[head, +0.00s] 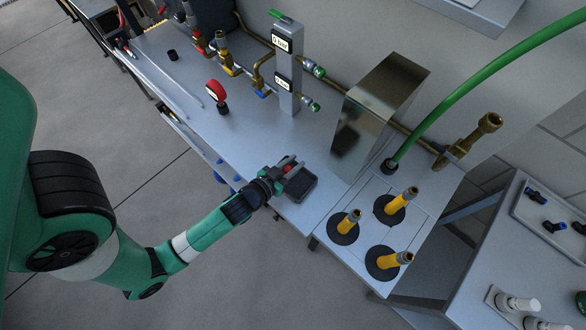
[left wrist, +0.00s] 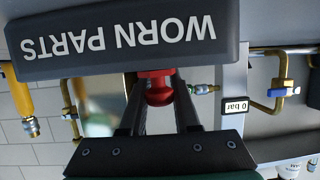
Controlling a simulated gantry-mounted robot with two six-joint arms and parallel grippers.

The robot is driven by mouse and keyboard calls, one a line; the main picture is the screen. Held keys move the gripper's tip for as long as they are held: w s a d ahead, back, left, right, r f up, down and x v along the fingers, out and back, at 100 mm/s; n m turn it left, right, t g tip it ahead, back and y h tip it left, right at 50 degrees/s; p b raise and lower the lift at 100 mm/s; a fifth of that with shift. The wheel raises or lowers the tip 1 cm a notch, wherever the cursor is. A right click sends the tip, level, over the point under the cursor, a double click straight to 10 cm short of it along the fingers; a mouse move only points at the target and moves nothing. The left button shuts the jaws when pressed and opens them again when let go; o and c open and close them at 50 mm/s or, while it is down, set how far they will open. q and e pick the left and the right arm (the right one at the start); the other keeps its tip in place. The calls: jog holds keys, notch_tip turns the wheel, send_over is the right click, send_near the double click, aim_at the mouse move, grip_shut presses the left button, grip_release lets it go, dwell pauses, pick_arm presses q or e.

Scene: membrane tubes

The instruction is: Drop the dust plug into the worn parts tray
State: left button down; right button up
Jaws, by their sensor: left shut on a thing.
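My left gripper (head: 289,166) is shut on the red dust plug (left wrist: 157,88). In the head view the plug is a small red spot between the fingers, largely covered by them. The dark worn parts tray (head: 304,190) lies at the bench's front edge, and the gripper overlaps its upper left part in the picture. In the left wrist view the tray's wall (left wrist: 75,62) shows upside-down "WORN PARTS" lettering, close beyond the fingertips (left wrist: 157,80). The plug's far end is hidden there. My right gripper is not in view.
A shiny metal box (head: 378,110) stands right of the tray. Several yellow-bodied tubes (head: 345,222) stand on black discs to the right. Gauges, valves and brass pipes (head: 262,75) line the back. The bench (head: 180,105) left of the tray has open room.

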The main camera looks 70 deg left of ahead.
pick_arm(q)
jog(key=c, duration=0.6)
grip_release()
jog(key=shift+o, duration=0.2)
jog(key=shift+s, duration=0.1)
jog(key=b+v, duration=0.1)
jog(key=v, duration=0.4)
jog(key=b+v, duration=0.1)
jog(key=v, duration=0.4)
jog(key=shift+d+f, duration=0.2)
jog(key=shift+s+d+r, duration=0.15)
jog(key=shift+s+r+b, duration=0.3)
jog(key=shift+s+r, duration=0.1)
